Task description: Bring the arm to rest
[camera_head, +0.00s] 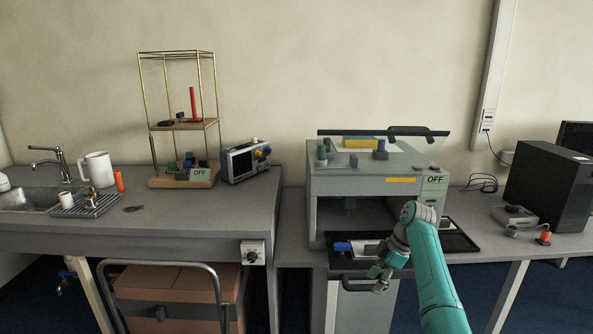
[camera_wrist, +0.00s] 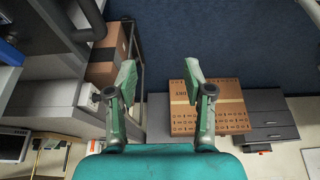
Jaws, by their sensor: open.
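My teal arm (camera_head: 433,270) reaches up from the lower right in the head view, in front of the grey test machine (camera_head: 326,183). My gripper (camera_head: 379,277) hangs at the front edge of the black tray (camera_head: 458,241) and partly covers it. In the wrist view my gripper (camera_wrist: 159,76) has its two green fingers spread apart, with nothing between them. A blue-ended piece (camera_head: 343,246) lies on the tray just left of the gripper; the gripper hides part of that area.
A cart with a cardboard box (camera_head: 176,284) stands under the left bench. In the wrist view another cardboard box (camera_wrist: 227,118) and a dark drawer unit (camera_wrist: 268,110) stand on the floor. A black computer case (camera_head: 548,183) stands on the right bench. The dark blue floor (camera_wrist: 220,40) is open.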

